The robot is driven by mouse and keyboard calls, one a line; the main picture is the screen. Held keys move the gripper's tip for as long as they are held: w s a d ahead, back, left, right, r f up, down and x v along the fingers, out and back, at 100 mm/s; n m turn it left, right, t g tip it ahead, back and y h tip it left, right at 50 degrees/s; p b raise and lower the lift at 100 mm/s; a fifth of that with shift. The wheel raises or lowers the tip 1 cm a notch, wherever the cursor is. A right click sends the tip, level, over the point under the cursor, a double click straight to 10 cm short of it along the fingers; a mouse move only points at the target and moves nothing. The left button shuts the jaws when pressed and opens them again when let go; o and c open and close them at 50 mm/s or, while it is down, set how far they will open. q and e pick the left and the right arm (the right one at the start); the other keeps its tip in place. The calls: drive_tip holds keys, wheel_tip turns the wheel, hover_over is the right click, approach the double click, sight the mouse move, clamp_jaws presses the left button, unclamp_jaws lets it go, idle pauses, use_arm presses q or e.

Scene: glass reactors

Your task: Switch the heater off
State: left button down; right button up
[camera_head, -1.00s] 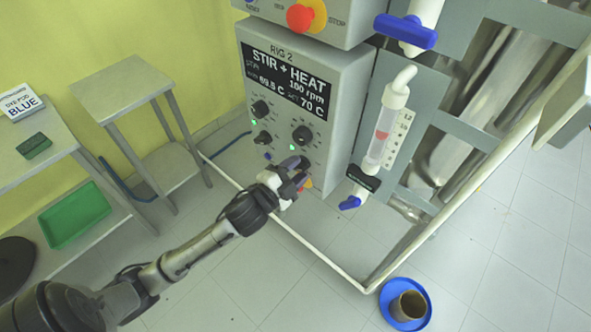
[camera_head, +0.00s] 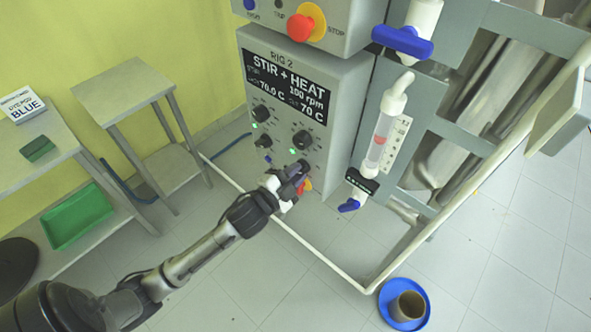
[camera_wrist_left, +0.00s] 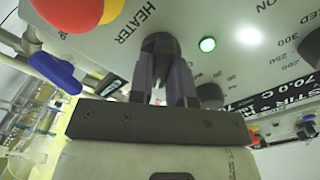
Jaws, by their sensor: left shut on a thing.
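The grey STIR + HEAT control box (camera_head: 335,95) of RIG 2 stands ahead; its display (camera_head: 285,85) reads 70.0 C, 100 rpm and a setting of 70 C. My left gripper (camera_head: 297,172) is at the lower right of its panel. In the left wrist view, my left gripper (camera_wrist_left: 163,82) has its two dark fingers shut on the dark heater knob (camera_wrist_left: 158,43), next to the word HEATER. A green lamp (camera_wrist_left: 207,44) beside the knob is lit. The fingers hide part of the knob. My right gripper is not in view.
A red stop button (camera_head: 301,28) sits on the box above, and a red-and-yellow one (camera_wrist_left: 68,12) lies close to my fingers. A glass tube with blue valves (camera_head: 380,140) hangs to the right. A brown cup (camera_head: 408,306) stands on a blue plate on the floor.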

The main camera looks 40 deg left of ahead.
use_arm(q)
drive_tip(key=shift+a+r+n+p, duration=0.1)
drive_tip(key=shift+n+p, duration=2.55)
drive_tip(key=shift+p, duration=0.3)
drive_tip(key=shift+a+r+n+p, duration=0.1)
drive_tip(key=shift+n+p, duration=2.55)
drive_tip(key=shift+p, duration=0.3)
drive_tip(key=c, duration=1.1)
unclamp_jaws()
drive_tip(key=shift+f, duration=0.1)
drive_tip(key=shift+o, duration=0.2)
drive_tip(key=shift+s, duration=0.1)
drive_tip(key=s+p, duration=0.1)
drive_tip(key=s, duration=1.2)
drive_tip(key=shift+s, duration=0.3)
drive_tip(key=shift+d, duration=0.1)
